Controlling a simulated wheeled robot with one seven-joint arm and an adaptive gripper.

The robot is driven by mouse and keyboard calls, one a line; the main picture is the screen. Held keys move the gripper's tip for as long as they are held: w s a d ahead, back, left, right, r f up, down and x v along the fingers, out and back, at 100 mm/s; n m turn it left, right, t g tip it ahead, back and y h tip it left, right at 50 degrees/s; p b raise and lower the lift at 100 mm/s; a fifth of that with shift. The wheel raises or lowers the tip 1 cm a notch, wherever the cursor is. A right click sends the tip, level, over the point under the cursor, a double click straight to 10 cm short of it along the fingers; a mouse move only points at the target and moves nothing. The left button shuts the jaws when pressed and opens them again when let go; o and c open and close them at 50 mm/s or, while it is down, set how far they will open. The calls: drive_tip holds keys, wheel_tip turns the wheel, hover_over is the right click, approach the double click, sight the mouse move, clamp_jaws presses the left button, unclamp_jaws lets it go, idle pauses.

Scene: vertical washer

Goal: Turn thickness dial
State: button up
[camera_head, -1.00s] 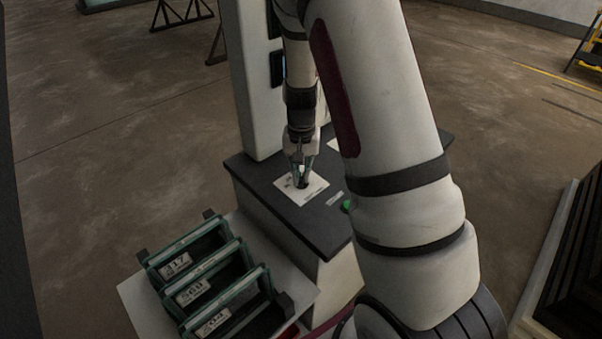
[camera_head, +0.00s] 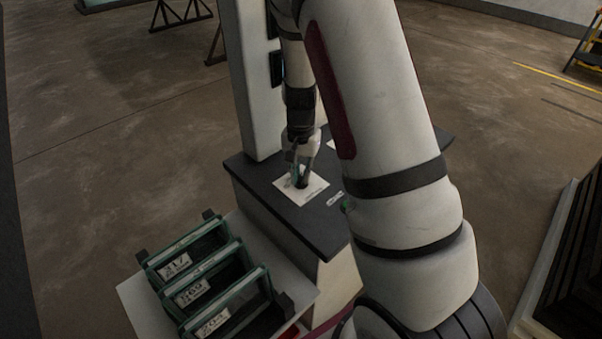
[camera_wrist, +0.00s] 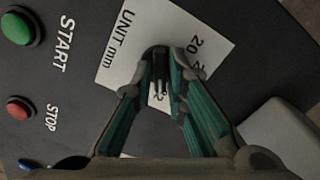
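The thickness dial is a small dark knob (camera_wrist: 160,72) on a white label (camera_wrist: 112,66) marked "UNIT mm" with numbers around it. The label also shows on the dark panel top in the head view (camera_head: 316,190). My gripper (camera_head: 300,180) points down at the dial. In the wrist view its two green-lined fingers (camera_wrist: 165,62) come together on either side of the knob and look closed on it. The fingers hide much of the knob and some of the numbers, so I cannot read the setting.
A green START button (camera_wrist: 16,28) and a red STOP button (camera_wrist: 20,108) are beside the label. The machine's white column (camera_head: 246,85) rises behind the panel. A rack of green-edged bins (camera_head: 205,270) stands at the front left. Open floor lies to the left.

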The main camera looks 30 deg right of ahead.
sight(301, 178)
drive_tip(key=shift+o, duration=0.7)
wheel_tip(301, 178, up, 12)
idle(0.5)
drive_tip(key=s+a+r+n+t, duration=0.1)
drive_tip(key=s+a+r+n, duration=0.3)
drive_tip(key=r, duration=0.3)
drive_tip(key=s+a+r+n+t, duration=0.1)
drive_tip(key=s+a+r+t, duration=0.1)
drive_tip(key=s+a+r, duration=0.35)
drive_tip(key=s+a+r+n+t, duration=0.1)
drive_tip(key=s+r+n, duration=0.1)
drive_tip(key=s, duration=0.3)
drive_tip(key=s+a+r+n+t, duration=0.1)
drive_tip(key=s+a+r+n, duration=0.1)
drive_tip(key=s, duration=0.4)
drive_tip(key=shift+s+r+n+t, duration=0.3)
drive_tip(key=shift+r+n, duration=0.15)
drive_tip(key=shift+n, duration=0.05)
